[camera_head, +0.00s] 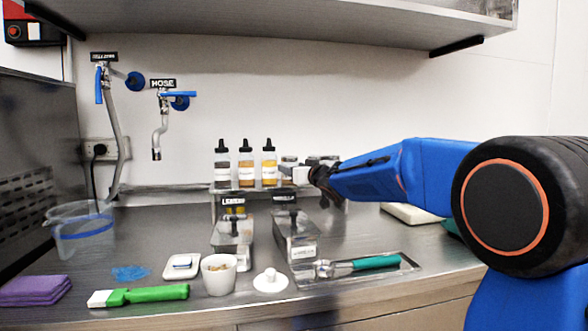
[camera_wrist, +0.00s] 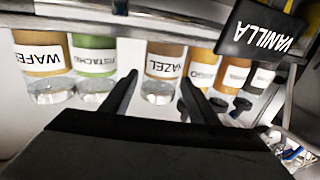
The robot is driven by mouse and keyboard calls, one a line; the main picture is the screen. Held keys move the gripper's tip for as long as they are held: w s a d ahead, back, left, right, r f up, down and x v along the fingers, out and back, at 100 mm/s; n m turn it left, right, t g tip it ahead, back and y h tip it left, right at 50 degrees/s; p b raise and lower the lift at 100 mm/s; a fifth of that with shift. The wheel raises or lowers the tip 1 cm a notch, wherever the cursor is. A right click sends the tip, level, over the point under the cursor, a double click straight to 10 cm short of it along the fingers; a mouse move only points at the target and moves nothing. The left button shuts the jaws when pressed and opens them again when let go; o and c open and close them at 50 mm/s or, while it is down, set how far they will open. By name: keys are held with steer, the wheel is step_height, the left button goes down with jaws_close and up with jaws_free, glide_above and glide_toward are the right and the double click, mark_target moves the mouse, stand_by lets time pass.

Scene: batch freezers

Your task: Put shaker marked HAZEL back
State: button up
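The HAZEL shaker (camera_wrist: 165,68) has a brown band, a white label and a clear end. It appears upside down in the wrist view and stands in line with the other shakers. My gripper (camera_wrist: 161,76) is open, with its two black fingers spread on either side of the HAZEL shaker's outline. A small gap shows between the left finger and the shaker. In the head view my gripper (camera_head: 316,177) is at the raised back shelf, beside a white-labelled shaker (camera_head: 300,175), and partly hides the shakers there.
WAFER (camera_wrist: 42,60) and PISTACHIO (camera_wrist: 95,65) shakers stand beside HAZEL. Three black-nozzled bottles (camera_head: 246,165) stand left of the gripper. A VANILLA sign (camera_wrist: 265,38) is close in the wrist view. Lidded metal tubs (camera_head: 296,238) and a white cup (camera_head: 219,274) are in front.

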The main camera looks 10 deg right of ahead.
steer(key=shift+r, duration=0.2)
steer(key=shift+s+d, duration=0.15)
steer(key=shift+s, duration=0.25)
steer(key=v, duration=1.1)
steer(key=shift+s, duration=0.1)
